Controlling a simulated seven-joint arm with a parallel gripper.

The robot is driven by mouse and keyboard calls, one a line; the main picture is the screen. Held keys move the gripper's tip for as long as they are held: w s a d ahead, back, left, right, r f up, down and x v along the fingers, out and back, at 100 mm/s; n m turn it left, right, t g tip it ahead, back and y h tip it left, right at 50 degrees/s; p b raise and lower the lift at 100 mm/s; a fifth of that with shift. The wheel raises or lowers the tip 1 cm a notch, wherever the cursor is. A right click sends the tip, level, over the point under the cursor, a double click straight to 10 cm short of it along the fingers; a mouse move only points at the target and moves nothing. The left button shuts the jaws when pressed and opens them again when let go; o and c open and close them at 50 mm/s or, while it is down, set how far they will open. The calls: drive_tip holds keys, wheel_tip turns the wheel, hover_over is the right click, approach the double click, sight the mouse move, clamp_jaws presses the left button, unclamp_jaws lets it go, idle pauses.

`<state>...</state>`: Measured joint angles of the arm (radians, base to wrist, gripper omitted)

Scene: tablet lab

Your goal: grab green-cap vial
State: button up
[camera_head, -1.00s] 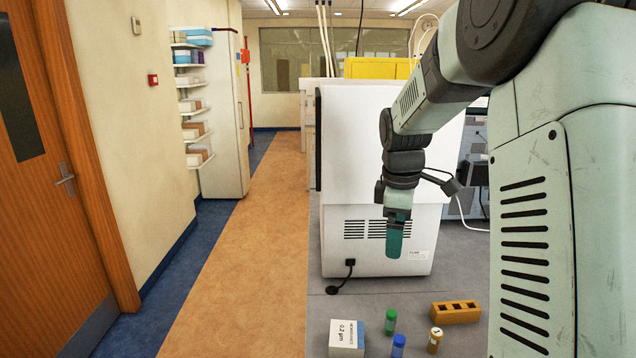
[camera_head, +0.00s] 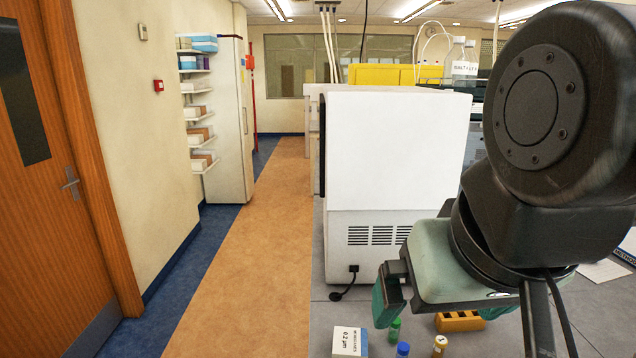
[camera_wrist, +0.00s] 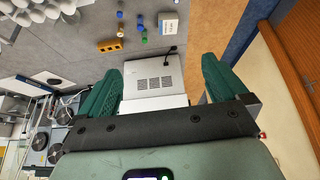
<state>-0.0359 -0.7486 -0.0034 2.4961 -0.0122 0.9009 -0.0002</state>
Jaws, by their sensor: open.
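The green-cap vial (camera_head: 395,330) stands on the grey bench in the head view, right of a white box. It also shows small near the top of the wrist view (camera_wrist: 144,39). My gripper (camera_head: 437,311) is open, with its two teal fingers spread wide and nothing between them. In the wrist view my gripper (camera_wrist: 161,67) shows the vial well beyond the fingertips, apart from them. A blue-cap vial (camera_head: 403,349) stands close to the green one, and a yellow vial (camera_head: 440,345) stands to its right.
An orange rack with holes (camera_head: 459,321) lies behind the yellow vial. The white box (camera_head: 349,341) is left of the vials. A large white machine (camera_head: 395,160) stands behind them, its black cable (camera_head: 346,288) on the bench. Papers (camera_head: 603,270) lie at right.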

drive_tip(key=c, duration=0.7)
drive_tip(key=shift+c, duration=0.2)
drive_tip(key=shift+w, duration=0.1)
